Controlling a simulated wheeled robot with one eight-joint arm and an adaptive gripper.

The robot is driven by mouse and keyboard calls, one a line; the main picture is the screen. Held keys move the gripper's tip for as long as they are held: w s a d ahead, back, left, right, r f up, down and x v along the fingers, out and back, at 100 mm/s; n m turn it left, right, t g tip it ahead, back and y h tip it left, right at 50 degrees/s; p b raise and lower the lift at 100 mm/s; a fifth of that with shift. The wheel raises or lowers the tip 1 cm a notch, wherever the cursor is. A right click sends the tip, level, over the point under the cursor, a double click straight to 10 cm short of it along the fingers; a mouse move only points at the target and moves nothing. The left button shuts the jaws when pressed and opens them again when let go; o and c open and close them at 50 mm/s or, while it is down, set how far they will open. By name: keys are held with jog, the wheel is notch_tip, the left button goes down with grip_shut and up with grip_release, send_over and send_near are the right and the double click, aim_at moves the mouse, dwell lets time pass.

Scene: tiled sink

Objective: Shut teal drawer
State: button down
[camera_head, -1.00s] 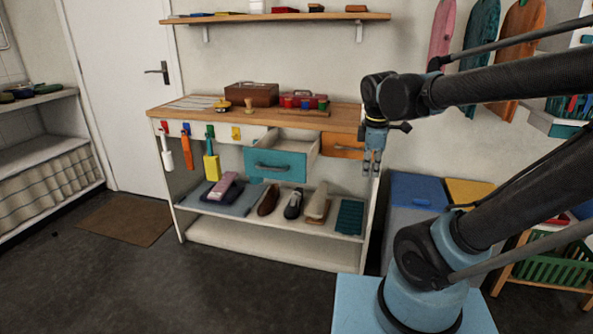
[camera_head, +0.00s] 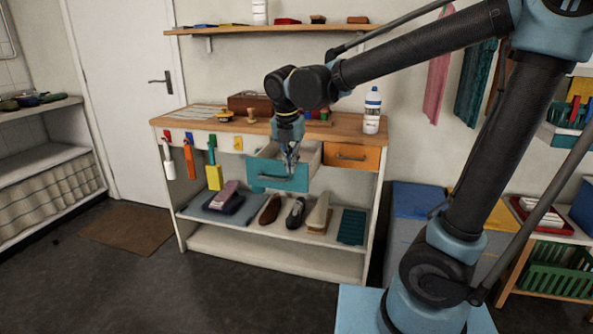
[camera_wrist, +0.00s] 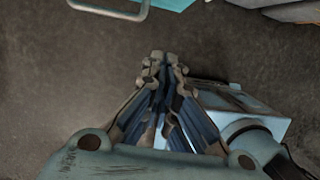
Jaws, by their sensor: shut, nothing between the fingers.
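The teal drawer (camera_head: 267,176) is pulled out from the wooden-topped bench in the head view, with its open white box showing behind the front. Its grey bar handle (camera_head: 274,178) runs across the front. My gripper (camera_head: 291,172) points down at the right part of the drawer front in the head view; whether it touches is unclear. In the wrist view my gripper (camera_wrist: 163,62) has its fingers together and empty above the dark floor. A piece of the teal drawer front (camera_wrist: 178,4) and the handle (camera_wrist: 112,9) show at the top edge there.
An orange drawer (camera_head: 351,157) sits closed to the right. Brushes hang at the left, including a yellow one (camera_head: 214,177). Shoes (camera_head: 295,212) stand on the shelf below. A white bottle (camera_head: 371,112) stands on the bench top. Floor in front is clear.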

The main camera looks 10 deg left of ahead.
aim_at(298, 178)
jog(key=w+f, duration=0.1)
jog(key=f, duration=0.2)
jog(key=w+f, duration=0.2)
jog(key=f, duration=0.1)
jog(key=w+f, duration=0.2)
jog(key=f, duration=0.1)
jog(key=shift+d, duration=0.25)
jog(key=shift+w, duration=0.6)
jog(key=shift+r, duration=0.1)
